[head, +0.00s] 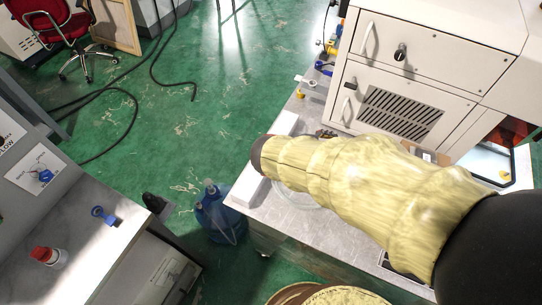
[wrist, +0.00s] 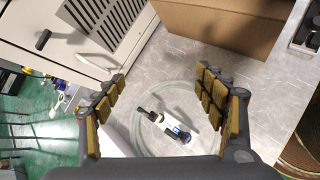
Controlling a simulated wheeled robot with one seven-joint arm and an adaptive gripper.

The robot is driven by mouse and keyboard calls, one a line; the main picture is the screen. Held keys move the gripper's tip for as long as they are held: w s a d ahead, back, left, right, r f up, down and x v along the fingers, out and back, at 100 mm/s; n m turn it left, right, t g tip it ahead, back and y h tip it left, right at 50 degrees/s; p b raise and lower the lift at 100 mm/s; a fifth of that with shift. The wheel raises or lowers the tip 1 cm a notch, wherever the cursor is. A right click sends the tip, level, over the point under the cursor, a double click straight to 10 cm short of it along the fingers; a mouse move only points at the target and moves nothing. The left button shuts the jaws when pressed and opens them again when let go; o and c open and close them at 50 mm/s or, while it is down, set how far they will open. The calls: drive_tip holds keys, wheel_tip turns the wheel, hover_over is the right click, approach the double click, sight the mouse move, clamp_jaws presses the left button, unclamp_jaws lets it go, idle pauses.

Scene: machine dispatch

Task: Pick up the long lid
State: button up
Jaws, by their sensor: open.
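I cannot pick out the long lid for certain. A clear round lid-like piece (wrist: 136,112) lies on the grey marbled tabletop between and beyond my fingers in the wrist view. Part of its clear edge (head: 296,201) shows below my arm in the head view. A small white piece with dark and blue ends (wrist: 172,124) lies within its outline. My gripper (wrist: 162,77) is open, with its padded fingers spread and nothing between them. It appears to be above the tabletop, apart from the clear piece. In the head view my arm's yellow sleeve hides my gripper and much of the tabletop.
A white machine cabinet (head: 420,60) stands at the back of the table (head: 268,215). A cardboard box (wrist: 225,25) sits near the top of the wrist view. A white block (head: 247,184) lies at the table's left edge. A blue jug (head: 217,215) stands on the green floor.

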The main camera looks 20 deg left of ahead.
drive_tip(key=s+a+f+n+t+y, duration=0.1)
drive_tip(key=a+f+n, duration=0.3)
drive_tip(key=a, duration=0.3)
drive_tip(key=s+a+f+n+t+y+b, duration=0.1)
drive_tip(key=s+a+f+n+t+y, duration=0.1)
drive_tip(key=a+f+n, duration=0.2)
drive_tip(key=s+a+f+n+t+y+b, duration=0.1)
drive_tip(key=a+f+n, duration=0.3)
drive_tip(key=a, duration=0.6)
drive_tip(key=shift+s+a+f+t+y, duration=0.3)
drive_tip(key=shift+s+a+t+y, duration=0.1)
drive_tip(key=shift+t+y, duration=0.15)
drive_tip(key=b+x, duration=0.1)
drive_tip(key=x, duration=0.1)
drive_tip(key=b+x, duration=0.1)
drive_tip(key=x, duration=0.2)
drive_tip(key=b+x, duration=0.1)
drive_tip(key=x, duration=0.1)
drive_tip(key=shift+w+a+f, duration=0.2)
drive_tip(key=shift+w+a, duration=0.05)
drive_tip(key=shift+a, duration=0.1)
drive_tip(key=shift+r, duration=0.1)
drive_tip(key=shift+c, duration=1)
drive_tip(key=c, duration=1)
